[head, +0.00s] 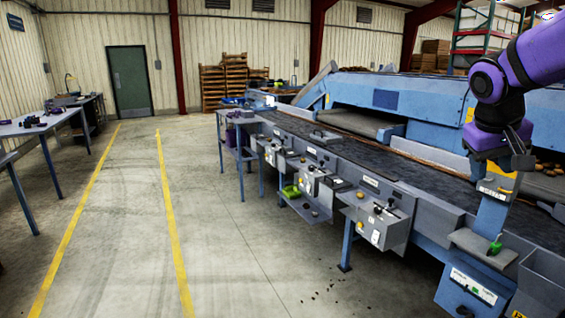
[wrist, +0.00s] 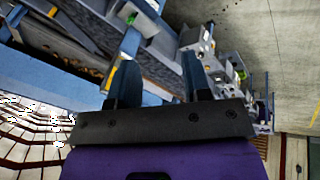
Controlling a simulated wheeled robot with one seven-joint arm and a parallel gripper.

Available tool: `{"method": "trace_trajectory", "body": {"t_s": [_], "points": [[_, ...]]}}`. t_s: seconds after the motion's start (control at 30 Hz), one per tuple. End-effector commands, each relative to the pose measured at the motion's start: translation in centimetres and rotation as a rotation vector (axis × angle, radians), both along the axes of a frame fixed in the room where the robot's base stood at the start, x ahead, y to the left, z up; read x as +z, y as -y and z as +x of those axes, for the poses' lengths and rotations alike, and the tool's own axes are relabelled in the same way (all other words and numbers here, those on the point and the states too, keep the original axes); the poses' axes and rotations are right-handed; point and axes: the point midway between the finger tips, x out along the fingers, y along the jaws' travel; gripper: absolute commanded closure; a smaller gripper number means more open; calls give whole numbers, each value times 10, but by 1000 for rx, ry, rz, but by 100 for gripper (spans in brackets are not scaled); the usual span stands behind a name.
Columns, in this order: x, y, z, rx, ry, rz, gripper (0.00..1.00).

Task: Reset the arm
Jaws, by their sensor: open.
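My purple arm (head: 530,55) reaches in from the upper right in the head view. My gripper (head: 518,150) hangs at its end, above the right end of the blue grading machine (head: 350,95). In the wrist view the two fingers of my gripper (wrist: 160,75) stand apart with nothing between them. The machine and its side control boxes show tilted behind the fingers there. No held object shows in either view.
The dark belt (head: 430,190) runs along the machine. Control boxes (head: 380,220) jut from its side. The floor (head: 220,220) between the machine and the left tables (head: 40,122) is clear.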

Motion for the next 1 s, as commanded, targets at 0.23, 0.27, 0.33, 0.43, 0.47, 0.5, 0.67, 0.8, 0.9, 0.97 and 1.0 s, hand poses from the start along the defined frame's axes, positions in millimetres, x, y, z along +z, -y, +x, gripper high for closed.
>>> {"method": "trace_trajectory", "body": {"t_s": [0.23,0.27,0.33,0.43,0.47,0.5,0.67,0.8,0.9,0.97,1.0], "points": [[7,-59,-69,103,95,145,55],[7,-66,-77,116,105,161,55],[6,-81,-96,147,130,194,55],[2,-101,-120,186,163,233,55],[1,-106,-126,196,172,243,55],[-1,-112,-134,210,182,255,55],[-7,-128,-154,246,212,285,55],[-9,-132,-160,255,220,294,55],[-9,-133,-160,257,220,295,55],[-9,-133,-160,257,220,295,55],[-9,-133,-160,257,220,295,55]]}}
